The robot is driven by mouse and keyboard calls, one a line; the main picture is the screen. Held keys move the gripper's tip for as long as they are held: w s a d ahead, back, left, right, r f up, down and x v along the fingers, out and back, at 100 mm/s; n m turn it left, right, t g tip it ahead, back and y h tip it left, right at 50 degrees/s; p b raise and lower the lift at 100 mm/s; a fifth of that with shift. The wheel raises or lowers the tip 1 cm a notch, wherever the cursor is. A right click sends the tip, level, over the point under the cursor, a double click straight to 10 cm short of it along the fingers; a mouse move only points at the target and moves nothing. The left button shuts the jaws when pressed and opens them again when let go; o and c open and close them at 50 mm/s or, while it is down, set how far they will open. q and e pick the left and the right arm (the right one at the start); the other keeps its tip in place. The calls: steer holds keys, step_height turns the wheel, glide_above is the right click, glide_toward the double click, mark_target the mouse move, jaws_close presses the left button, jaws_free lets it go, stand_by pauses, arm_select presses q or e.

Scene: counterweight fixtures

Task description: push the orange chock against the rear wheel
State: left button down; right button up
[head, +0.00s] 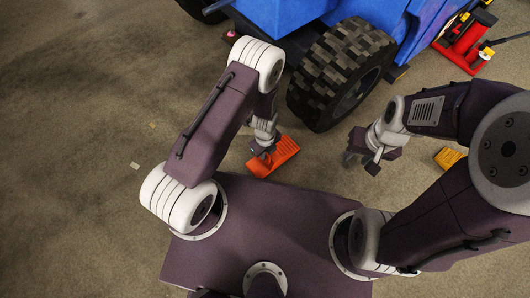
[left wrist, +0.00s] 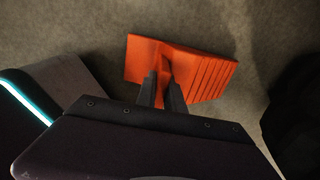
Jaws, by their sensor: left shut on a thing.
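The orange chock (head: 287,151) lies on the floor in the head view, a ribbed wedge just left of and nearer than the rear wheel (head: 340,78). A gap of floor shows between chock and wheel. The wheel is a large black knobby tyre under a blue vehicle body (head: 290,14). My left gripper (head: 262,151) is shut on the chock's raised grip. In the left wrist view, the fingers (left wrist: 162,92) close on an upright part of the chock (left wrist: 205,75), its ribbed slope to the right. My right gripper (head: 362,162) is open and empty, right of the chock.
A yellow block (head: 448,157) lies on the floor at the right, partly behind my right arm. A red jack-like device (head: 465,48) stands by the vehicle at the upper right. Another dark wheel (head: 203,8) shows at the top. The floor at the left is mostly clear.

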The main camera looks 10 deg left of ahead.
arm_select(q)
steer(key=shift+f+b, duration=0.3)
steer(key=shift+f, duration=0.1)
steer(key=c, duration=1.4)
jaws_free()
steer(key=shift+o, duration=0.2)
